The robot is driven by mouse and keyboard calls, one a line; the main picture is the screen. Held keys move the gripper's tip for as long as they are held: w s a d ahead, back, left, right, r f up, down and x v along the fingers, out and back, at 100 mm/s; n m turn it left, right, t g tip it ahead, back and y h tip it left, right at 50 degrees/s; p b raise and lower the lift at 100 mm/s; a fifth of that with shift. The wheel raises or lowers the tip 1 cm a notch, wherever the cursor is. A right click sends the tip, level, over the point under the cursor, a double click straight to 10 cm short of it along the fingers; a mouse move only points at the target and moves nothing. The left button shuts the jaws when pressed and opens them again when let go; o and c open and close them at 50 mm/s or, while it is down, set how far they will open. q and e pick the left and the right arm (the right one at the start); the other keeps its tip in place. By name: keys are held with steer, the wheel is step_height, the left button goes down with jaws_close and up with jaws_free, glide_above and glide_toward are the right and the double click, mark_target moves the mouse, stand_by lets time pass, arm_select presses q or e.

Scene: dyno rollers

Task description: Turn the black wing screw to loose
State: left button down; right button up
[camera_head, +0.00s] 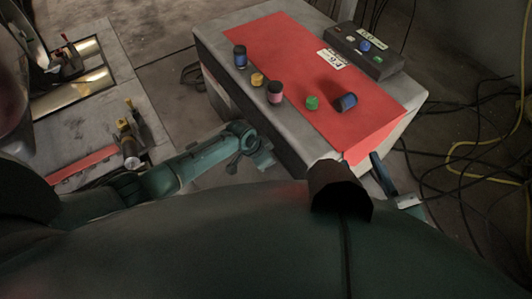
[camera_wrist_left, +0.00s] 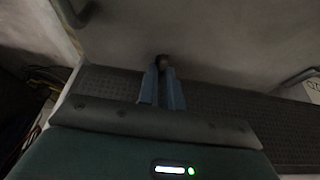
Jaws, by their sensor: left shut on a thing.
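My left arm reaches in from the left in the head view, and its wrist is beside the near side of the grey cabinet (camera_head: 290,150). In the left wrist view the two blue fingers of my left gripper (camera_wrist_left: 163,70) are closed together on a small dark knob (camera_wrist_left: 162,59), apparently the black wing screw, against a pale grey surface. Its wings are too dark and small to make out. The head view does not show the screw. My right gripper (camera_head: 382,173) is at the cabinet's near right corner, and its jaw opening cannot be made out.
A button box (camera_head: 365,50) stands at the back right. Cables (camera_head: 460,160) lie on the floor at right.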

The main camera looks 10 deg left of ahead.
arm_select(q)
steer(key=shift+n, duration=0.4)
arm_select(e)
steer(key=shift+w+d+m+h, duration=0.1)
steer(key=shift+d+m+h, duration=0.1)
steer(key=shift+m+h, duration=0.15)
arm_select(q)
steer(key=c, duration=1.6)
jaws_free()
steer(key=shift+o, duration=0.2)
